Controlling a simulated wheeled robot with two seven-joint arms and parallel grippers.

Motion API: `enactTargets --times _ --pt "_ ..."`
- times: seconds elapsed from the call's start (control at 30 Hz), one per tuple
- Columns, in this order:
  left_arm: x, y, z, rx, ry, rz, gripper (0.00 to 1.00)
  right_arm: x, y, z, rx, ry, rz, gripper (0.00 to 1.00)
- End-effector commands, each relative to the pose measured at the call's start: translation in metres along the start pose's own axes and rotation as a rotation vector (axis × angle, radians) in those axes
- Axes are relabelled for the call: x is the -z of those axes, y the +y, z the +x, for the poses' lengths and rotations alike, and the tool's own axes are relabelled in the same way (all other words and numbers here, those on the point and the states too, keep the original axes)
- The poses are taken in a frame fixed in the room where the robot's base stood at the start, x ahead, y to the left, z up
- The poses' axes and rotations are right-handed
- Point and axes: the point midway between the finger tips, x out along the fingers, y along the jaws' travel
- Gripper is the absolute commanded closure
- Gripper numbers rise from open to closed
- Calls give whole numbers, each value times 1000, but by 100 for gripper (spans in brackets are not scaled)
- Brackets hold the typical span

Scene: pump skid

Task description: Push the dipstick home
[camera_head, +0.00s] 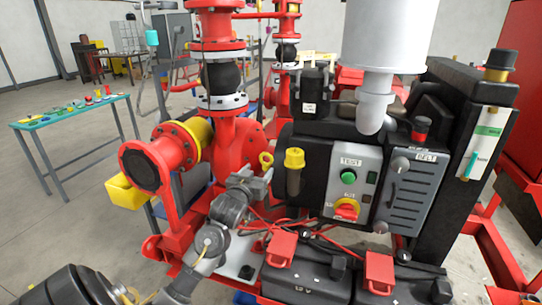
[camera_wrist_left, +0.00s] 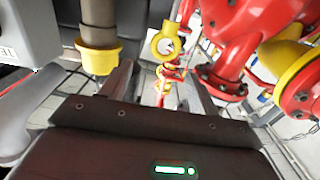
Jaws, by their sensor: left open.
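The dipstick shows as a yellow ring handle (camera_head: 266,159) at the left side of the black engine, left of a yellow-capped filler neck (camera_head: 294,160). In the left wrist view the yellow ring (camera_wrist_left: 165,43) appears between and beyond the fingers, with a thin stem partly visible. My left gripper (camera_head: 260,177) is open and close to the ring, just below it in the head view. In the left wrist view its two fingers (camera_wrist_left: 161,82) stand apart with nothing visibly held. I cannot tell how far the dipstick is seated. My right gripper is not in view.
The yellow filler cap (camera_wrist_left: 100,58) is close beside one finger. Red pump pipework (camera_head: 225,130) stands to the left. A grey control panel (camera_head: 352,180) is on the right, and a battery with red terminal covers (camera_head: 281,248) is below. Red cables run near the gripper.

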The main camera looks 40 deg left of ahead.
Motion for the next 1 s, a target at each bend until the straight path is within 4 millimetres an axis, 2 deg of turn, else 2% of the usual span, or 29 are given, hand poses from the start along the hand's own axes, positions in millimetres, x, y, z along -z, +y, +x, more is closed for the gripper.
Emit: enactTargets --times 0.1,0.2,0.4,0.6,0.77,1.0 --pt "1 -5 11 7 -2 1 39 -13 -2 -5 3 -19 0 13" --pt "2 -6 29 8 -2 2 39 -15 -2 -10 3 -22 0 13" --pt "2 -4 67 7 -1 2 39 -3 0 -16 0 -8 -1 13" --pt "1 -3 94 5 -2 2 39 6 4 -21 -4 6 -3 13" --pt "0 -2 103 3 -1 2 39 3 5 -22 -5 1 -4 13" --pt "-1 -2 104 2 -1 3 39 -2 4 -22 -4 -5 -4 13"
